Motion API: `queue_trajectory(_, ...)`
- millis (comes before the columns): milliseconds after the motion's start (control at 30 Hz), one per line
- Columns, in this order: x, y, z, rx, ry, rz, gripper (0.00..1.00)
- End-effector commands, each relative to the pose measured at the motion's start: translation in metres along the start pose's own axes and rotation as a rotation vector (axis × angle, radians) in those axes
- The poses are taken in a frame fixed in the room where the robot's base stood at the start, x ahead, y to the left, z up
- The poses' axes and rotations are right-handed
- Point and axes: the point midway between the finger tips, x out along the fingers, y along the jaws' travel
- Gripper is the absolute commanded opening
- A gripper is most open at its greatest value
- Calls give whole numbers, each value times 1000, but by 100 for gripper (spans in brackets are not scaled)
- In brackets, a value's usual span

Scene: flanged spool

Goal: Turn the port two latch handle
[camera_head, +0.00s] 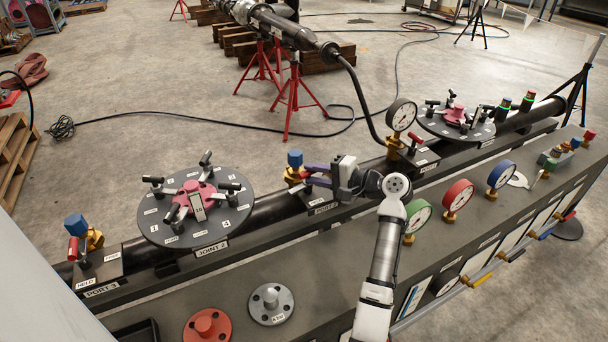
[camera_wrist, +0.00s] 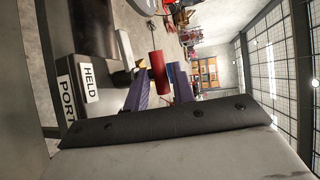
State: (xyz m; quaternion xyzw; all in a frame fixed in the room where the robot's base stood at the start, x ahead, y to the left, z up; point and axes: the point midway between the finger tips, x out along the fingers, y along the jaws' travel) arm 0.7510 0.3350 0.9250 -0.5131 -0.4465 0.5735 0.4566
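The port two latch handle, a red cylinder, shows near the middle of the wrist view (camera_wrist: 158,73). In the head view it is mostly hidden by my gripper (camera_head: 307,174), beside a brass fitting (camera_head: 291,176) with a blue cap (camera_head: 295,158). My gripper's purple fingers also show in the wrist view (camera_wrist: 161,85), apart, one on each side of the red handle. I see a gap between handle and left finger; contact on the right finger is unclear. A HELD label (camera_wrist: 89,84) and a partly cut PORT label (camera_wrist: 67,97) are at left in the wrist view.
A round JOINT 2 plate (camera_head: 153,228) with several black clamps stands to the left. The port 3 block (camera_head: 100,268) with a red handle is farther left. A pressure gauge (camera_head: 401,115) stands to the right. Coloured gauges (camera_head: 458,195) line the front bench.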

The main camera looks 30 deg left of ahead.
Motion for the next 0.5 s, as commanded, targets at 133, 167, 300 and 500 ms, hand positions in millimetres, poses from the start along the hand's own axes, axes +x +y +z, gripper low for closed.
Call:
queue_trajectory(133, -37, 3, -1, -2, 5, -2, 25)
queue_trajectory(167, -44, 3, -1, -2, 4, -1, 25)
queue_trajectory(300, -71, 2, -1, -2, 3, -1, 25)
queue_trajectory(500, -93, 1, 0, -1, 0, -1, 25)
